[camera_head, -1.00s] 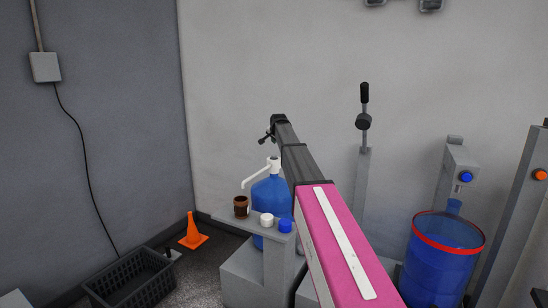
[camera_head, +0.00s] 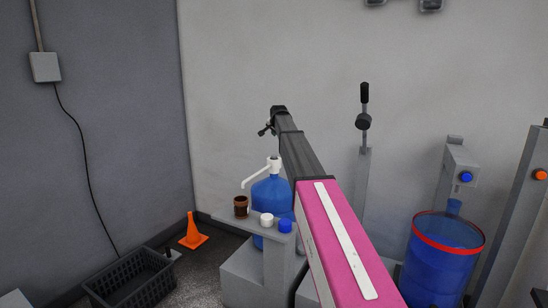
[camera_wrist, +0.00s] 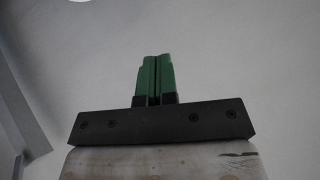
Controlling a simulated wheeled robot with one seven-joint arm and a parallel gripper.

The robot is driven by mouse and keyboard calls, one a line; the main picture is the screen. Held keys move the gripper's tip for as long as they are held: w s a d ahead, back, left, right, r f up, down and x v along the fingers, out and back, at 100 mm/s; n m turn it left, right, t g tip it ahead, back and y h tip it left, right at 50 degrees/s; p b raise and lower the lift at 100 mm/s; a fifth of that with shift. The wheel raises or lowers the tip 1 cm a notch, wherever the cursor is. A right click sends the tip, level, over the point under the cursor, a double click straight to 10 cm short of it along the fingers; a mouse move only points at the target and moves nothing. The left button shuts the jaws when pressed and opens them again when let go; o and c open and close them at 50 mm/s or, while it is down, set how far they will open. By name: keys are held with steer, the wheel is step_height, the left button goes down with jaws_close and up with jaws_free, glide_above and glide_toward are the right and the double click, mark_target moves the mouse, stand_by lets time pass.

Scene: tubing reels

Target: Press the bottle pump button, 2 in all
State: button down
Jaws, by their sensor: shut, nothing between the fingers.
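A blue bottle (camera_head: 271,193) stands on a grey block beside the back wall. A white pump (camera_head: 274,164) with a spout pointing left is on its top. My gripper (camera_head: 262,132) is small and dark at the far end of my raised arm, above the pump in the head view and apart from it. In the wrist view, its green fingers (camera_wrist: 157,79) are shut together with nothing between them. Only plain wall shows beyond them, and the pump is out of that view. My pink arm hides part of the bottle's right side.
A small grey stand in front of the bottle holds a brown cup (camera_head: 241,207), a white cap (camera_head: 266,220) and a blue cap (camera_head: 285,226). An orange cone (camera_head: 193,234) and black crate (camera_head: 131,283) are at left. A blue drum (camera_head: 437,265) and lever post (camera_head: 363,175) are at right.

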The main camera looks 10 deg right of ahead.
steer(key=shift+f, duration=0.1)
steer(key=shift+f, duration=4.3)
steer(key=shift+s+f, duration=0.1)
steer(key=shift+f, duration=1.2)
steer(key=shift+r, duration=1.1)
steer(key=shift+r, duration=0.1)
steer(key=shift+r, duration=2.5)
